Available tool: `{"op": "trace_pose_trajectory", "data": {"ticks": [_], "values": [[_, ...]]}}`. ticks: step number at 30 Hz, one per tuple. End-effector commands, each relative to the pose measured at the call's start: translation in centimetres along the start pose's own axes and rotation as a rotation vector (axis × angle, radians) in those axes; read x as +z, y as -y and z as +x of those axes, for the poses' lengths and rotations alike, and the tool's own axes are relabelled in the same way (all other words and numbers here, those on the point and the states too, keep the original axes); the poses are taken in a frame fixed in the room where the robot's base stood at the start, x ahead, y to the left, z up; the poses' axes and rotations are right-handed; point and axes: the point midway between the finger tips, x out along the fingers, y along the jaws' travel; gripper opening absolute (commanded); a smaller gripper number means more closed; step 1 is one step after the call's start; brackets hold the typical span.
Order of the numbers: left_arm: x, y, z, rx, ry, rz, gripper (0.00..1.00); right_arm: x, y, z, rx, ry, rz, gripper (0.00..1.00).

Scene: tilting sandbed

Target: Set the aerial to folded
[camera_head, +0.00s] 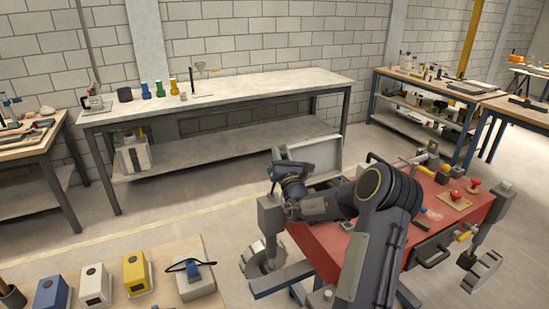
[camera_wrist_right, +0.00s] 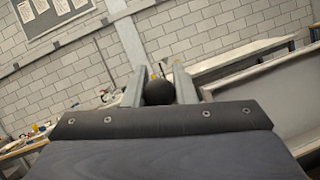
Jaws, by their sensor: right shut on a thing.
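A red-decked wheeled vehicle (camera_head: 322,243) stands at the lower right with grey toothed wheels. My right gripper (camera_head: 274,177) is over its far left corner, beside a raised pale panel (camera_head: 318,154). In the right wrist view, the two fingers are closed on a black ball (camera_wrist_right: 158,93), which sits between them. The ball looks like the tip of the aerial, but its stem is hidden behind the gripper body. The aerial's angle cannot be told. My right arm covers part of the red deck. My left gripper is out of view.
A long pale workbench (camera_head: 250,88) with bottles stands along the block wall. A low table (camera_head: 165,252) at the lower left holds blue, white and yellow boxes. Tool benches stand at the right. Red knobs (camera_head: 455,195) and a black handle (camera_head: 432,256) are on the vehicle.

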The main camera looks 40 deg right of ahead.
Motion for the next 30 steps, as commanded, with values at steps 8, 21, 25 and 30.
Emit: {"op": "trace_pose_trajectory", "data": {"ticks": [8, 21, 25, 30], "values": [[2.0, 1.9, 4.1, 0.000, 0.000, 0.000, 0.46, -0.4, 0.8, -3.9, 0.039, 0.150, 0.023, 0.00], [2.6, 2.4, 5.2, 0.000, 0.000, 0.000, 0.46, 0.0, 0.9, -5.4, 0.056, 0.221, 0.035, 0.00], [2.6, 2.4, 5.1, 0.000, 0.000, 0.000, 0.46, 0.0, 0.9, -5.4, 0.056, 0.220, 0.035, 0.00], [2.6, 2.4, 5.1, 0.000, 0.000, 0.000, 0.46, 0.0, 0.9, -5.3, 0.055, 0.220, 0.035, 0.31]]}}
